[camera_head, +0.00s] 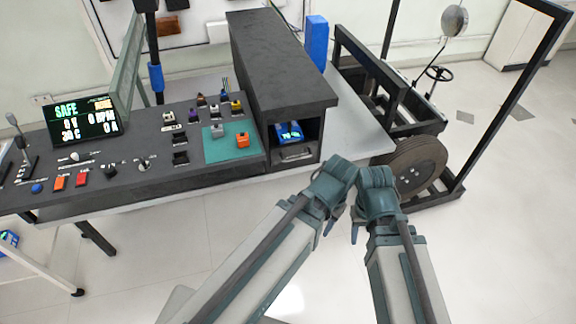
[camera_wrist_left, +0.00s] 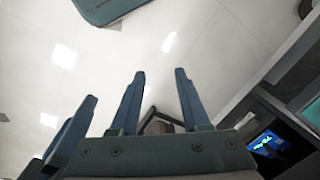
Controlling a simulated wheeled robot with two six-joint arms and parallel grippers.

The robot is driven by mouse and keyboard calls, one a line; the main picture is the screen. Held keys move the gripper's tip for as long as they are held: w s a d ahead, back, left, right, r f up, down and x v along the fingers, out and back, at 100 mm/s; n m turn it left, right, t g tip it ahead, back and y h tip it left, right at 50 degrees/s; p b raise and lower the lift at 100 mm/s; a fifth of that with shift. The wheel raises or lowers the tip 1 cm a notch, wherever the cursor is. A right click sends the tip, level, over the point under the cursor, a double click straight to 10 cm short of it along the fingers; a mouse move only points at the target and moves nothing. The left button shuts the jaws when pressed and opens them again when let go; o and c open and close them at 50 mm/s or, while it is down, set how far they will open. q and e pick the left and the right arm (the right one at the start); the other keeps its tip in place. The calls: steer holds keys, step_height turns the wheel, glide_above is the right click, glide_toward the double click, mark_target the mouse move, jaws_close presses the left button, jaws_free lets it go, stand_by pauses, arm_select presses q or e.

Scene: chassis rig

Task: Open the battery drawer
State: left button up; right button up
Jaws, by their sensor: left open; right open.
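The battery drawer (camera_head: 296,153) is a dark tray low in the open front of the black housing on the bench; it appears pushed in. A blue battery (camera_head: 289,131) with a lit green mark sits above its front; it also shows at the right of the left wrist view (camera_wrist_left: 270,144). My left gripper (camera_head: 329,226) is right of and in front of the drawer, apart from it. In the left wrist view its blue fingers (camera_wrist_left: 160,74) are spread, with nothing between them. My right gripper (camera_head: 355,231) is close beside it, pointing down, its fingers mostly hidden by its wrist.
The long black housing (camera_head: 270,60) rises from the bench. A control panel with a screen (camera_head: 82,119), switches and a teal mat (camera_head: 222,151) lies to its left. A black frame with a tyre (camera_head: 418,166) stands at the right. The floor in front is clear.

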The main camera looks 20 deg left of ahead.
arm_select(q)
steer(key=w+a+f+t+y+b, duration=0.2)
steer(key=w+a+f+b, duration=0.1)
steer(key=w+f+b, duration=0.3)
steer(key=m+t+y+b, duration=0.65)
steer(key=t+b, duration=0.45)
steer(key=b, duration=1.4)
glide_toward(297, 158)
steer(key=shift+m+h, duration=0.45)
steer(key=b+x, duration=0.2)
steer(key=x, duration=0.8)
steer(key=shift+w+a, duration=0.15)
steer(key=shift+a, duration=0.2)
jaws_close()
